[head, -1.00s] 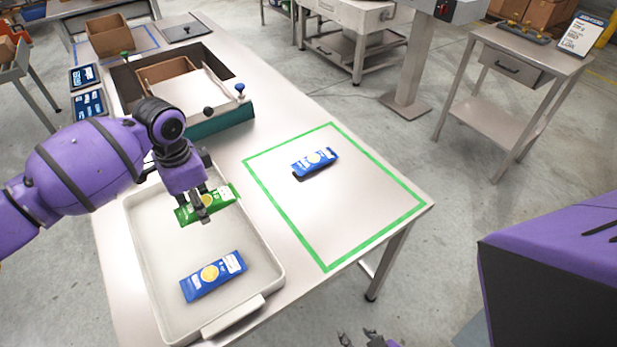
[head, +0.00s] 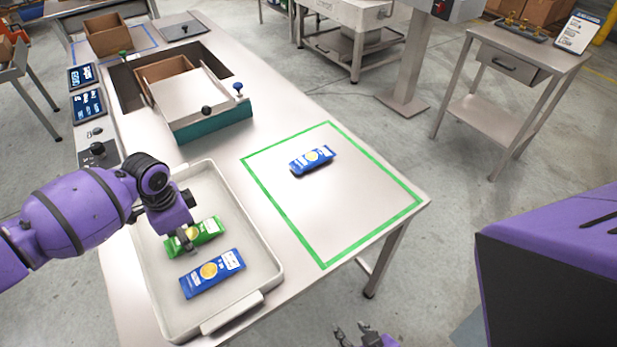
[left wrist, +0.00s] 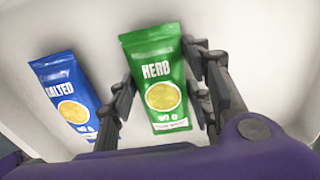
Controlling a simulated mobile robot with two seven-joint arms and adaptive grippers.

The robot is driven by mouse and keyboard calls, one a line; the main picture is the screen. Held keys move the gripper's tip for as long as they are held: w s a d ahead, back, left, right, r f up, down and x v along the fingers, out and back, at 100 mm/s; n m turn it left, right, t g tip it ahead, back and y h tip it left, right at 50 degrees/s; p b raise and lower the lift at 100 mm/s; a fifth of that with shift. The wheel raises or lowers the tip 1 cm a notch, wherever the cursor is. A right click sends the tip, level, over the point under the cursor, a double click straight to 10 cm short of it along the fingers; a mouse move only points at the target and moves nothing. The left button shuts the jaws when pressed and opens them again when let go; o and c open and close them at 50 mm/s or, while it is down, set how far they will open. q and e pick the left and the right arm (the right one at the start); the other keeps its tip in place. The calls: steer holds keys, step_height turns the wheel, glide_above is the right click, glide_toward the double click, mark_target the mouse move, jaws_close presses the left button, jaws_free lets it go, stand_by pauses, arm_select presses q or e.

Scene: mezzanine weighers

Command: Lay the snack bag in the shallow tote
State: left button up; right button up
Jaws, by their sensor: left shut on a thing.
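The shallow tote (head: 272,268) is a cream tray with low walls on the near part of the bench. My left gripper (head: 187,238) is shut on a green snack bag (head: 209,229) inside the tote. In the left wrist view the green bag (left wrist: 157,80) reads HERB and lies between the two fingers (left wrist: 165,95). Whether it touches the tote floor is hard to tell. A blue snack bag (head: 213,273) lies in the tote beside it. Another blue bag (head: 312,160) lies inside the green-taped square. My right gripper (head: 352,335) is at the bottom edge, fingers apart and empty.
A teal-fronted bin with a pale lid (head: 195,95) stands behind the tote. A control box (head: 97,150) and dark screens (head: 88,105) line the bench's left edge. The green-taped area (head: 345,205) is mostly bare. A side table (head: 520,60) stands apart at right.

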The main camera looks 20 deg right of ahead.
arm_select(q)
steer(key=shift+f, duration=0.15)
steer(key=o, duration=1.1)
steer(key=shift+o, duration=0.2)
step_height(320, 180, up, 12)
steer(key=shift+r, duration=0.2)
